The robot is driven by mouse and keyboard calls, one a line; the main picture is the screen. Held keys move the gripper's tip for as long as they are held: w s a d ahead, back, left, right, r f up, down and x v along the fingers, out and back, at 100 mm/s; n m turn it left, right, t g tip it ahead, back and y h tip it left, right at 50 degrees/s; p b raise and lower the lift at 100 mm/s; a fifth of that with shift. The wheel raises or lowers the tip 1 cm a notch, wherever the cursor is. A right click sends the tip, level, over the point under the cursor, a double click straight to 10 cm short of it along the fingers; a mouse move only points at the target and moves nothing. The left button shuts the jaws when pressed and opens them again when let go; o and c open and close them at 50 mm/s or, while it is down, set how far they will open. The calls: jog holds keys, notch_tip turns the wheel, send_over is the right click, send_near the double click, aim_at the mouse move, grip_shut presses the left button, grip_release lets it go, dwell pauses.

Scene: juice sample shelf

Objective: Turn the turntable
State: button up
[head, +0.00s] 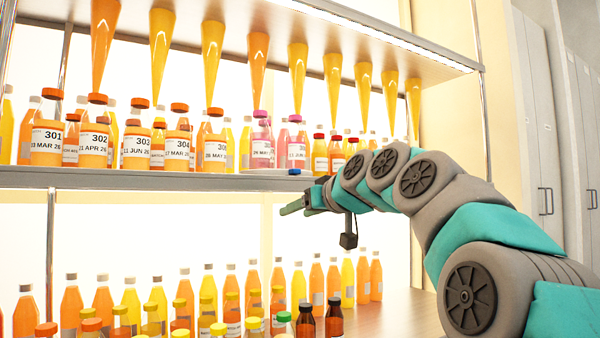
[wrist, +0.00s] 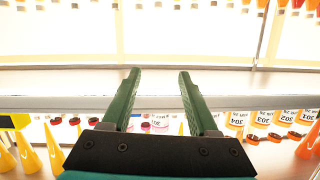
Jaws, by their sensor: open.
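The turntable (head: 255,173) appears as a low pale disc on the middle shelf, at the front edge. Pink bottles (head: 262,150) with pink caps stand on it, and their labels face out. Small red-capped bottles (head: 320,156) stand close to its right; I cannot tell whether they are on it. My gripper (head: 285,207) is open and empty, below and in front of the shelf edge, apart from the turntable. In the wrist view, which looks upside down, its two green fingers (wrist: 158,76) spread before the shelf edge. The turntable's far rim is hidden by bottles.
The middle shelf (head: 120,180) holds several numbered orange bottles (head: 47,140) left of the turntable. Orange cones (head: 258,70) hang above it. Many bottles (head: 180,290) crowd the lower shelf beneath my gripper. A small blue piece (head: 294,171) shows at the shelf edge.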

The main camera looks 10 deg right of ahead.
aim_at(297, 170)
jog(key=w+d+r+t, duration=0.1)
jog(key=d+r+t, duration=0.25)
jog(key=r, duration=0.55)
jog(key=shift+g, duration=0.25)
jog(key=shift+d+p+x, duration=0.15)
jog(key=shift+p+x, duration=0.3)
jog(key=shift+x, duration=1.5)
jog(key=shift+d+p+x, duration=0.15)
jog(key=shift+p+x, duration=0.3)
jog(key=shift+x, duration=1.55)
jog(key=shift+r, duration=0.15)
jog(key=shift+c, duration=0.2)
jog(key=shift+w, duration=0.1)
grip_shut()
